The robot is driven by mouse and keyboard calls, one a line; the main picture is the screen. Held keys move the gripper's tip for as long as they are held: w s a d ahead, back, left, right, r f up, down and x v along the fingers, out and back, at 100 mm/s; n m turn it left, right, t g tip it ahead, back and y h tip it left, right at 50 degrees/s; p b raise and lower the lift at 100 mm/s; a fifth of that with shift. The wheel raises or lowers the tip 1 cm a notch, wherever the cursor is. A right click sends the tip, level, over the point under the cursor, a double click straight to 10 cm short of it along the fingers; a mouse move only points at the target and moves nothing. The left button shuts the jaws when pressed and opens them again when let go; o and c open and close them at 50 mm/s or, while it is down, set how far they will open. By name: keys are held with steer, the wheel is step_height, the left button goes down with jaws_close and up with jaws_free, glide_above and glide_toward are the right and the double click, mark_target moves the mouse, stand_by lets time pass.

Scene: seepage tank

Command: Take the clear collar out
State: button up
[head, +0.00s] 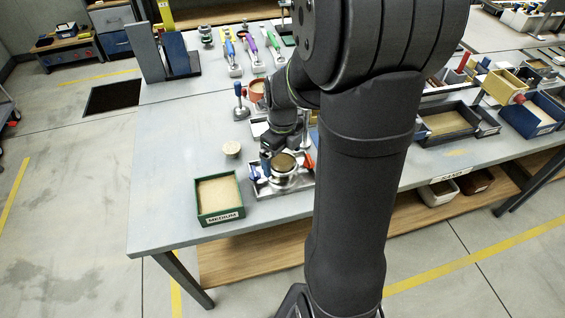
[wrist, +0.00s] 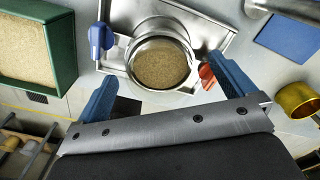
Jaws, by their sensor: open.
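A round, pale ring (wrist: 160,43) stands around a disc of sand (wrist: 161,69) in the wrist view; I take it as the clear collar, though it looks greyish and I cannot tell clear from metal. It sits in a metal tray (wrist: 213,37) with a blue knob (wrist: 101,40) at left and a red-orange part (wrist: 207,76) at right. My gripper (wrist: 163,70) is open, its blue fingers apart on either side of the ring's near part, seemingly not touching it. In the head view my gripper (head: 282,143) is just behind the tray (head: 262,188), and the ring is partly hidden.
A green box of sand marked MEDIUM (head: 220,198) stands left of the tray. A brass cup (wrist: 297,99) is at right in the wrist view. The table's left part is clear.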

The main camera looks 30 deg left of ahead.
steer(key=shift+f, duration=0.8)
steer(key=c, duration=1.1)
